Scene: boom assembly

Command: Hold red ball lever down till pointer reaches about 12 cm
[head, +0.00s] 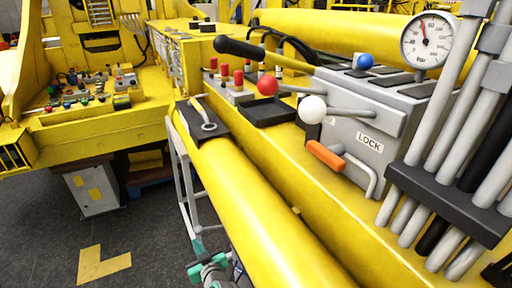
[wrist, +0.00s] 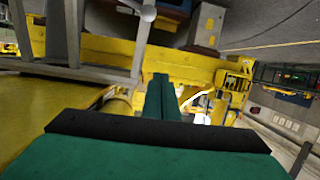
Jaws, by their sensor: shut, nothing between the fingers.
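The red ball lever (head: 267,86) sticks out to the left from the grey control box (head: 350,120) in the head view. A white ball lever (head: 313,109) and a black-handled lever (head: 240,47) flank it. The round white dial (head: 426,41) stands behind the box at the upper right; its red pointer leans up and slightly left, and its numbers are too small to read. My gripper (wrist: 160,85) is shut and empty in the wrist view. Its teal parts show low in the head view, below and left of the red ball lever, well apart from it.
A thick yellow tube (head: 235,200) and a yellow beam lie between my gripper and the levers. An orange handle (head: 325,154) sits under the white ball beside a LOCK label (head: 369,142). Grey pipes (head: 450,110) stand at the right. Dark floor is open at lower left.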

